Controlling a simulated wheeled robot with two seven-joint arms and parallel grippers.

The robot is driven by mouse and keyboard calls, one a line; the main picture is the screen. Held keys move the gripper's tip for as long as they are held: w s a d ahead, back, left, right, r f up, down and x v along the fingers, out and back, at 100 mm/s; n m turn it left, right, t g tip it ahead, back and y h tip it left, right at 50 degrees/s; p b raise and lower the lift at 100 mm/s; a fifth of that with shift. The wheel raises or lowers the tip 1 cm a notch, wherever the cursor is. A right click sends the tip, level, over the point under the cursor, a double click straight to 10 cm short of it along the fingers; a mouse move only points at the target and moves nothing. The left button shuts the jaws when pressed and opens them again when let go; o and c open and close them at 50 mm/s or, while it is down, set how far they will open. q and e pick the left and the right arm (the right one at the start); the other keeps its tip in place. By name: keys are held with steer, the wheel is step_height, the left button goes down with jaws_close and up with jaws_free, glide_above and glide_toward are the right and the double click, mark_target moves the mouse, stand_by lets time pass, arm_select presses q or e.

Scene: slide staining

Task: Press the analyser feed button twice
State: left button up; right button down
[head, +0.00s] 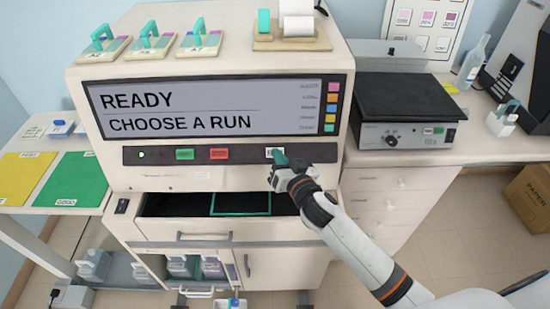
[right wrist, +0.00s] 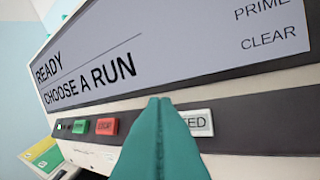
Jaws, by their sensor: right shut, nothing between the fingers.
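The analyser (head: 120,170) is a large cream machine whose screen (head: 205,108) reads READY, CHOOSE A RUN. Its dark button strip holds a green button (head: 184,154), a red button (head: 219,154) and a pale feed button (head: 269,152). In the right wrist view the feed button (right wrist: 197,122) shows the letters ED, its left part hidden behind my fingers. My right gripper (head: 279,156) is shut and empty, with its teal fingertips in front of or at the feed button; I cannot tell whether they touch it. My left gripper is not in view.
An open drawer (head: 160,228) juts out below the button strip, under my right gripper. Slide holders with teal handles (head: 150,40) and a paper roll (head: 298,25) stand on top. A grey hotplate device (head: 405,105) stands on the right bench. Yellow and green mats (head: 78,180) lie left.

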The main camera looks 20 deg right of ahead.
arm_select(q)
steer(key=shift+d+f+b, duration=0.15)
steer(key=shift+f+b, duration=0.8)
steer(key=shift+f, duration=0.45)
arm_select(e)
steer(key=shift+w+d+f, duration=0.2)
steer(key=shift+w+f, duration=0.5)
steer(key=shift+w+d+f, duration=0.2)
steer(key=shift+w+f, duration=0.5)
steer(key=shift+f, duration=0.1)
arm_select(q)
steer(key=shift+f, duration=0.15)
arm_select(e)
steer(key=shift+w+f, duration=0.2)
steer(key=shift+w, duration=0.1)
arm_select(q)
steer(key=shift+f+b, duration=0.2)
steer(key=shift+b, duration=0.2)
arm_select(e)
steer(key=shift+w+d+f, duration=0.15)
steer(key=shift+w+f, duration=0.05)
steer(key=shift+f, duration=0.05)
arm_select(q)
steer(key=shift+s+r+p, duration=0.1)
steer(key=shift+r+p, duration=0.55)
steer(key=shift+p, duration=0.05)
arm_select(e)
steer(key=shift+s+r, duration=0.5)
steer(key=shift+r, duration=0.05)
